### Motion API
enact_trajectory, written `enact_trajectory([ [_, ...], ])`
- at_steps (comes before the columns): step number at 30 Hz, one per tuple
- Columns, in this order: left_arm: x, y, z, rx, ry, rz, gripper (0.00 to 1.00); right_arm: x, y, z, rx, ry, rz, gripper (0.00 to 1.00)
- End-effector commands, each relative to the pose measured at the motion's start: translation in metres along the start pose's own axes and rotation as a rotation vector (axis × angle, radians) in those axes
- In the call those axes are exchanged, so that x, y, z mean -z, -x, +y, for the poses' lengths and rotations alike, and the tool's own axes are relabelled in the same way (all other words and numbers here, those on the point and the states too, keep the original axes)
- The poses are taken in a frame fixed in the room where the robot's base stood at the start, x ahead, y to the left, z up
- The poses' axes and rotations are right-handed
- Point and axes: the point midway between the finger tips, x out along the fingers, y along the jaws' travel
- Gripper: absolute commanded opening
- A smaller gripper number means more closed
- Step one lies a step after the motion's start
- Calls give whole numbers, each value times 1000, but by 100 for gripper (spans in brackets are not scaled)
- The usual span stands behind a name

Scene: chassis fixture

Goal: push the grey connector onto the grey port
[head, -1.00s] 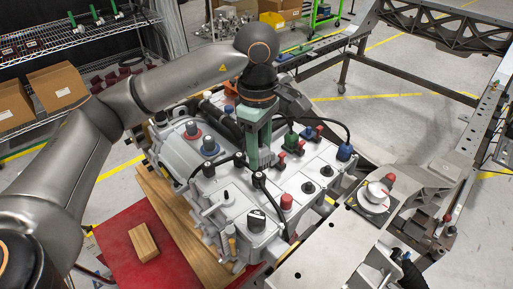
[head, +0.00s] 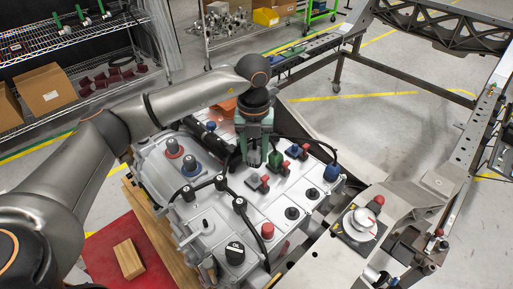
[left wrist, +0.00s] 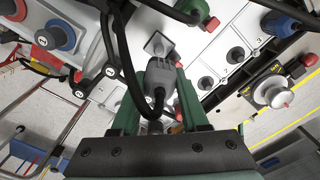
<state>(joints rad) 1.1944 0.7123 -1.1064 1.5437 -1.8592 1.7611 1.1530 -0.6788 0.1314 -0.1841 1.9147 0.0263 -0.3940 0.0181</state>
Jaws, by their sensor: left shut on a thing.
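My left gripper (head: 254,160) points down over the white casing in the head view, close to the green plug (head: 275,160). In the left wrist view its two green fingers (left wrist: 157,90) are shut on the grey connector (left wrist: 160,74), whose dark cable bends back toward the palm. A light grey square port (left wrist: 157,44) shows just beyond the connector's front end. The two look close and roughly in line; I cannot tell whether they touch. My right gripper is not in view.
A red knob (head: 267,230) stands nearer the front. A wooden block (head: 129,258) lies on the red surface.

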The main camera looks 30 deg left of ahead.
Motion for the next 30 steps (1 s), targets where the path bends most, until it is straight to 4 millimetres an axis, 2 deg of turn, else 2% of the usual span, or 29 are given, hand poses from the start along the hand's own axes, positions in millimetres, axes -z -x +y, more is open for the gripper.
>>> enact_trajectory([
  [6, -4, -5, 2, -6, 148, -2, 0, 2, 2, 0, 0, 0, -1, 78],
  [14, -4, -15, 3, -8, 168, -2, 0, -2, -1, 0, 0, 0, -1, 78],
  [24, -4, -54, 3, -8, 166, -1, 0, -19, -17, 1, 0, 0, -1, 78],
  [30, -4, -48, 2, -7, 165, -3, 0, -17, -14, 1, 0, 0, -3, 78],
])
